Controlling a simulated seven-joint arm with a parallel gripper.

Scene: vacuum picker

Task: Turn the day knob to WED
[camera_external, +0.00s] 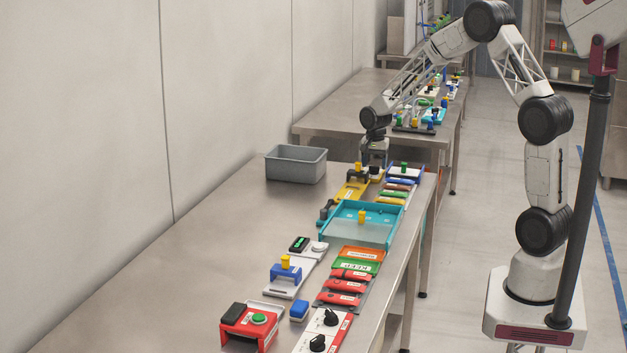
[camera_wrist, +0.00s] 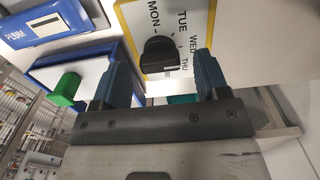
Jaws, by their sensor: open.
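The day knob (camera_wrist: 160,56) is a black round knob on a white plate with a yellow border (camera_wrist: 130,22). MON, TUE, WED, THU and a partly hidden last label run around it. A short white mark shows on the knob's near side, but which label it points to is hard to tell. My gripper (camera_wrist: 165,72) is open, one finger to each side of the knob in the wrist view; contact cannot be told. In the external view my gripper (camera_external: 375,158) is low over the far end of the near table, hiding most of the knob.
Beside the knob are a green block (camera_wrist: 65,90) on a blue-edged white plate and a blue labelled box (camera_wrist: 45,22). A grey bin (camera_external: 296,164) stands to the left. A teal tray (camera_external: 345,235) and several panels line the table's right edge; its left side is clear.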

